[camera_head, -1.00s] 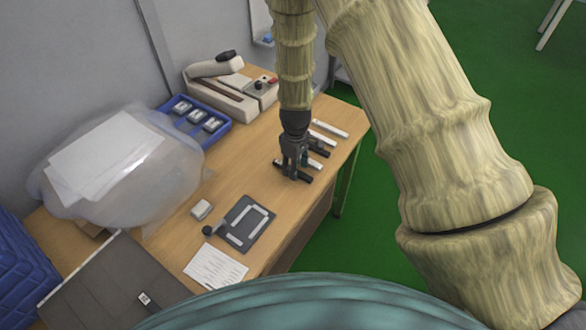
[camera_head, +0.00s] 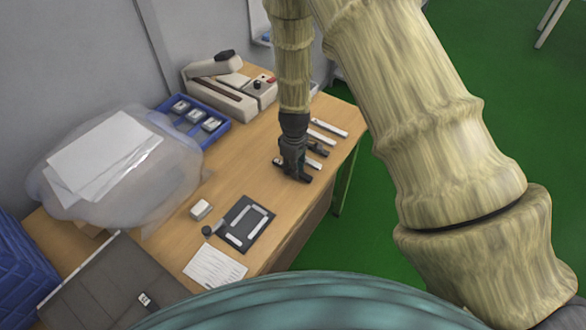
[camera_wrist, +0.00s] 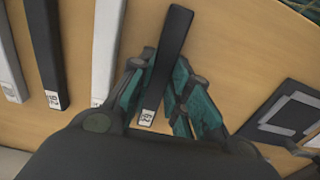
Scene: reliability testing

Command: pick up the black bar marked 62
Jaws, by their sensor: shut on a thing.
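A black bar (camera_wrist: 174,42) with a small white label at its near end lies between the fingers of my gripper (camera_wrist: 160,80) in the wrist view. My gripper is shut on this bar. In the head view my gripper (camera_head: 294,177) points down at the table's right side, with the bar (camera_head: 306,179) showing at its fingertips. I cannot tell whether the bar is clear of the table. A second black bar (camera_wrist: 45,45), also labelled, lies apart to the left in the wrist view.
White bars (camera_wrist: 106,45) (camera_wrist: 9,60) lie on either side of the second black bar. A dark plate with a pale frame (camera_head: 262,222), a small white block (camera_head: 201,208) and a paper sheet (camera_head: 214,268) lie nearer on the table (camera_head: 240,170). A blue tray (camera_head: 222,130) stands behind.

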